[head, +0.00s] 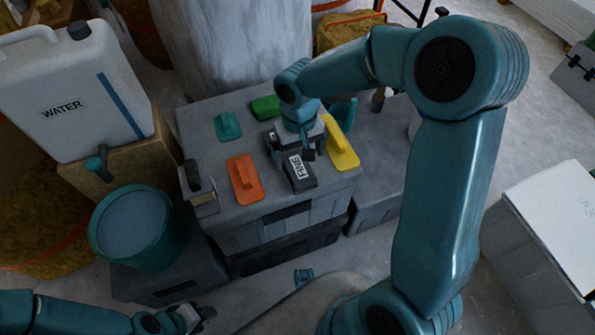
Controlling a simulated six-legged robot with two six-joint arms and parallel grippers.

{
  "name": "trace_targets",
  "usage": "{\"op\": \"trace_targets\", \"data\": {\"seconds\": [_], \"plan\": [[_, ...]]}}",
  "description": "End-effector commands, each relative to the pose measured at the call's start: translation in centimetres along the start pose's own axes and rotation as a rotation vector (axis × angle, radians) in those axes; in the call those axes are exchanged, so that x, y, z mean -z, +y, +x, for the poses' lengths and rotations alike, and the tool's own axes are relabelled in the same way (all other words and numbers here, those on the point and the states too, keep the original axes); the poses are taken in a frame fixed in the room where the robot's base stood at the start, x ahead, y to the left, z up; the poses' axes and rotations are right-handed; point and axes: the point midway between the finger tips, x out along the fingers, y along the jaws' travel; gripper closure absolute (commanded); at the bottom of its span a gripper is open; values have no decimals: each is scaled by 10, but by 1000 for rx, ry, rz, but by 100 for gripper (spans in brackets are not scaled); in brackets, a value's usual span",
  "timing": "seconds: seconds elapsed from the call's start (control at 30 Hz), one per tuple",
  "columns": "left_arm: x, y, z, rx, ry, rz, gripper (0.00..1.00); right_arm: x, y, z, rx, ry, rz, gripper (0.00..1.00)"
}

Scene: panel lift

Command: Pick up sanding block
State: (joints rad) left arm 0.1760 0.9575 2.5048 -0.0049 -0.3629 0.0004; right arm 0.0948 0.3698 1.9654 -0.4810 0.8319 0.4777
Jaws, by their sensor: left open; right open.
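The sanding block (300,174) is a small dark block with a white label reading FINE. It lies near the front edge of the grey toolbox top (217,207). My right gripper (291,152) points down over the far end of the block, open, with one finger on each side of it. Whether the fingers touch the block is hard to tell, and the gripper hides its far end. My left gripper (206,313) is low at the bottom left, open and empty, well away from the block.
An orange float (244,178) lies left of the block and a yellow float (341,143) right of it. A teal tool (228,126) and a green block (265,107) lie behind. A teal bucket (131,226) and a white water can (75,95) stand left.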

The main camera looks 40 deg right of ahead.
Motion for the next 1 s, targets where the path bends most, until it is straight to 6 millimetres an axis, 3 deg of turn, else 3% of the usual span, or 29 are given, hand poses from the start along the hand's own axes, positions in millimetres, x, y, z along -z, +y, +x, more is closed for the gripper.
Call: {"op": "trace_targets", "data": {"seconds": [0.03,0.27,0.57,0.8,1.0], "plan": [[0,-1,4,0,0,0,57,0,0,10,0,-4,0,1],[0,-2,7,0,0,0,57,2,-1,23,0,-2,-4,1],[0,-8,21,0,0,0,57,4,0,68,2,-2,-5,1],[0,-7,20,0,0,0,57,4,-1,69,2,-1,-5,1],[0,-7,20,0,0,0,57,4,-1,68,2,-1,-5,66]]}}
